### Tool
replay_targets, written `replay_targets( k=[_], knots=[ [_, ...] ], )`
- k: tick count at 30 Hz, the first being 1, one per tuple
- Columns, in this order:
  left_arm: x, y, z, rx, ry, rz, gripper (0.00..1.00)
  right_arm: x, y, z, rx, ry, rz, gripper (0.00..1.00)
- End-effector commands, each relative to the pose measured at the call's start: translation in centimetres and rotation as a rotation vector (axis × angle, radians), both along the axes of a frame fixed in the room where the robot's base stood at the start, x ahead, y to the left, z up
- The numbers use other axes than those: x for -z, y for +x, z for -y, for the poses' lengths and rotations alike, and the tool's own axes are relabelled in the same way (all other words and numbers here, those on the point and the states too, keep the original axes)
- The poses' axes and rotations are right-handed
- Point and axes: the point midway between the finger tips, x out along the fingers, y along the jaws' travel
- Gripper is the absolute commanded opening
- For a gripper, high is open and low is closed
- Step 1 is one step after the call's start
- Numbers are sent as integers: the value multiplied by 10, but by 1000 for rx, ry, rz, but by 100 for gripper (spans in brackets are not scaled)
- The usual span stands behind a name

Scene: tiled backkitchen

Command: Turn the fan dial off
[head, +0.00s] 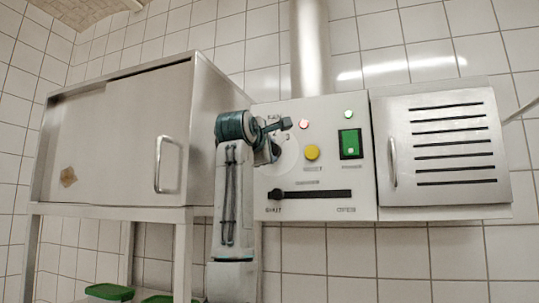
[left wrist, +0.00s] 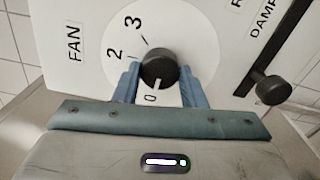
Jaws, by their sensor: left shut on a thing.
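The fan dial is a black round knob (left wrist: 160,66) on a white disc in the left wrist view. Beside it are the word FAN and the numbers 0, 2 and 3. A pale mark on the knob's lower edge points toward the 0. My left gripper (left wrist: 160,88) is shut on the knob, one blue finger on each side. In the head view my left gripper (head: 278,133) is in front of the white dial disc (head: 287,160) and hides the knob. The number 1 is not visible. My right gripper is not in view.
The panel (head: 345,185) also has a yellow button (head: 312,152), a green switch (head: 350,143), two small lamps and a damper slider whose black knob (head: 275,194) is at the SHUT end. A steel cabinet (head: 115,140) stands left; a vented door (head: 445,145) is right.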

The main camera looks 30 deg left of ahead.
Motion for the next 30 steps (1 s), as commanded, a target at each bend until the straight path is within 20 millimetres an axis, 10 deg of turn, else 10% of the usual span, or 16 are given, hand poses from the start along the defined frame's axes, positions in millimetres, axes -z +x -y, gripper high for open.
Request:
replay_targets(
  k=[18, 19, 22, 30],
  knots=[
    [2, 1, 0, 1, -46, 5, 15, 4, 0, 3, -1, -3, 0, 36],
    [2, 1, 0, 1, -46, 5, 41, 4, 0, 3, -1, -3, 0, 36],
    [2, 1, 0, 1, -45, 6, 59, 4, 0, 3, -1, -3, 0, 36],
    [1, 0, 0, 0, -44, 9, 59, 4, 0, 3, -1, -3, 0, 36]
  ],
)
